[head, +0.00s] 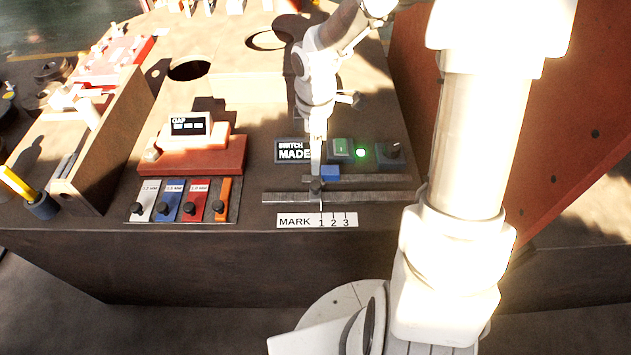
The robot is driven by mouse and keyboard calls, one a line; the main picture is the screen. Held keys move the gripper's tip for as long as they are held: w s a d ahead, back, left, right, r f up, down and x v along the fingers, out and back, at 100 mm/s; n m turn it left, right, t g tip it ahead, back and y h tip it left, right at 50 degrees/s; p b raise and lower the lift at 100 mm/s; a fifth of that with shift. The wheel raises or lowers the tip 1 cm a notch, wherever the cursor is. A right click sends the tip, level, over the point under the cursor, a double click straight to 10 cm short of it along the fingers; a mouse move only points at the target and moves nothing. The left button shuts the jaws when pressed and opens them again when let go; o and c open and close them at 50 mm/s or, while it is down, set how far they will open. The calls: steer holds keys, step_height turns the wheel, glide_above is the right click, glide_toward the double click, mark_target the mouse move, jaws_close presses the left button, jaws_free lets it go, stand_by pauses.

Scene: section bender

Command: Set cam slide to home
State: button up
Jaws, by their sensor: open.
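The slide has a dark knob (316,187) on a grey rail (375,197) at the front right of the bench. The knob is near the left part of the rail, roughly above the 1 on the MARK label (317,221). A blue block (330,172) sits just behind the knob, by a second rail. My gripper (316,174) points down right at the knob, with its jaws open. The fingers overlap the knob in this view, so I cannot tell whether they touch it. The word home is not readable anywhere.
A display (293,151) reads SWITCH MADE. Beside it are a green button (342,148), a lit green lamp (361,153) and a black dial (391,150). A GAP display (188,124) and coloured gauge tabs (169,200) lie left. My arm covers the right side.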

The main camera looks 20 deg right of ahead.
mark_target(315, 184)
step_height(315, 184, down, 10)
steer(key=shift+r+b, duration=0.25)
steer(key=shift+b, duration=0.85)
jaws_close()
stand_by(0.6)
